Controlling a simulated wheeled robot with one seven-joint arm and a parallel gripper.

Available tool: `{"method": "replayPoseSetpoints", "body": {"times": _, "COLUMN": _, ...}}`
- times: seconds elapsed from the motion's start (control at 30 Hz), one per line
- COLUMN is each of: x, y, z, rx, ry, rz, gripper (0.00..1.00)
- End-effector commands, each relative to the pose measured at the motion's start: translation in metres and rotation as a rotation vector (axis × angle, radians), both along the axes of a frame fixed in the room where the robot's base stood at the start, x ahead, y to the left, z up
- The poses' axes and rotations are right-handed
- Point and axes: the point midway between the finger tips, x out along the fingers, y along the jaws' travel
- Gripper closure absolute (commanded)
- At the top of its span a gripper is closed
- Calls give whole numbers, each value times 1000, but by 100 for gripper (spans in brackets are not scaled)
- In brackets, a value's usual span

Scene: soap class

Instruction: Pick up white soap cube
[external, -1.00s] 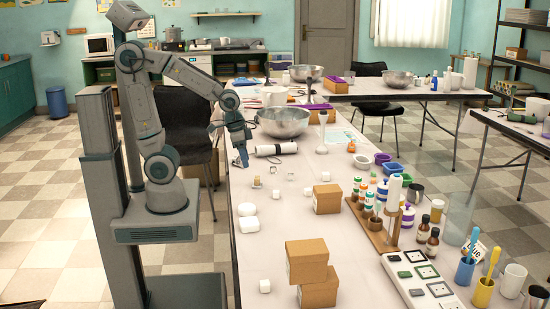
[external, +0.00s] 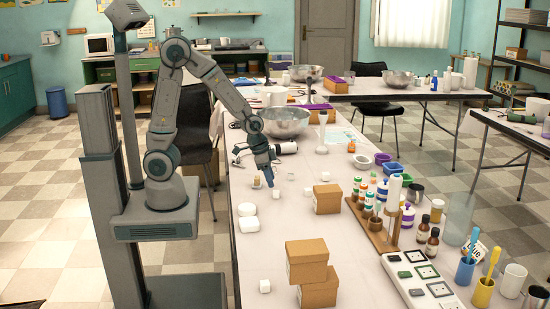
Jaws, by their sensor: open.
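Small white cubes lie on the long table: one (external: 276,194) just below and in front of my gripper, one (external: 307,191) to the right beside a cardboard box, and one (external: 265,286) near the front. I cannot tell which is the soap cube. My gripper (external: 270,182) points down over the table, open, close behind the nearest cube. Its fingertips are small here, and whether they touch anything is unclear. A small glassy or tan piece (external: 256,182) stands left of the gripper. The gripper hides part of the table behind it.
Two rounded white pieces (external: 249,224) lie near the left edge. A cardboard box (external: 327,199) stands to the right, with stacked boxes (external: 307,264) in front. A steel bowl (external: 285,122) and a white roll (external: 287,147) are behind. Bottles and a rack (external: 381,232) fill the right side.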

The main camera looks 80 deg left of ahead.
Motion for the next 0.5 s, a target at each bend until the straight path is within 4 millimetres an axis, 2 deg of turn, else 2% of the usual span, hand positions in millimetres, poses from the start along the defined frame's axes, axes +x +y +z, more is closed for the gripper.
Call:
{"method": "replayPoseSetpoints", "body": {"times": 0.3, "x": 14, "y": 1, "z": -37, "rx": -1, "ry": 4, "rz": 1, "gripper": 52}}
{"method": "replayPoseSetpoints", "body": {"times": 0.5, "x": 19, "y": 0, "z": -49, "rx": 0, "ry": 1, "rz": -1, "gripper": 52}}
